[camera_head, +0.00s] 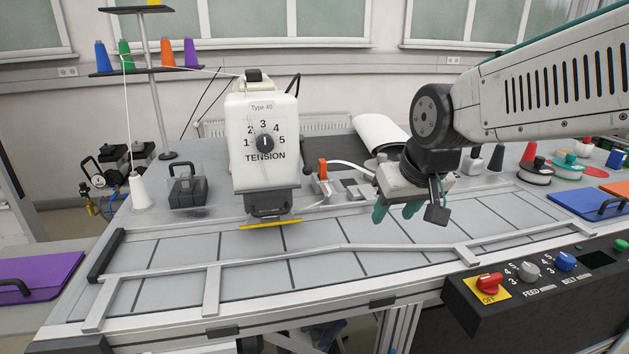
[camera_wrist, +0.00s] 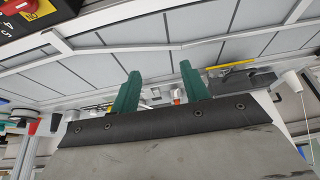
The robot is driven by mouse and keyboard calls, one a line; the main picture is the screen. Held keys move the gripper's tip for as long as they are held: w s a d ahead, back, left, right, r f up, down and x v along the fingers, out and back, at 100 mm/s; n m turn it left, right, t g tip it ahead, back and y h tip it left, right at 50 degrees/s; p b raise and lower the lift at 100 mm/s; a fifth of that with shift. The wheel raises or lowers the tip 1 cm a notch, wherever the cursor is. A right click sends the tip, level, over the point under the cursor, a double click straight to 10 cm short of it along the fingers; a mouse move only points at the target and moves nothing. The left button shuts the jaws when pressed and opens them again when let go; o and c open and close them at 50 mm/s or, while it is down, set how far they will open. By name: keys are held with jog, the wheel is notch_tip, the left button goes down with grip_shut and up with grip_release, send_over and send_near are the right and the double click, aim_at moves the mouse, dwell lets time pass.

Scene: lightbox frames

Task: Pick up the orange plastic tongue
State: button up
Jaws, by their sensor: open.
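A small upright orange piece (camera_head: 322,169), which looks like the orange plastic tongue, stands on a metal fitting just right of the white tension machine (camera_head: 263,140). In the wrist view a small orange spot (camera_wrist: 177,97) shows beyond and between the fingers, probably the same piece. My gripper (camera_head: 396,211) has green fingers and hangs over the belt table, to the right of the orange piece and apart from it. Its fingers are also in the wrist view (camera_wrist: 160,72), spread wide with nothing between them.
A yellow strip (camera_head: 270,224) lies under the machine's foot. A white roll (camera_head: 380,132) lies behind my gripper. A control box with a red knob (camera_head: 489,284) stands at the front right. Metal rails (camera_head: 300,257) cross the belt; most of the belt is bare.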

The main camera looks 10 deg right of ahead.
jog(key=w+a+f+t, duration=0.1)
jog(key=w+t, duration=0.3)
jog(key=w, duration=1.4)
jog(key=t, duration=0.5)
send_near(324, 164)
jog(key=x, duration=1.2)
grip_shut()
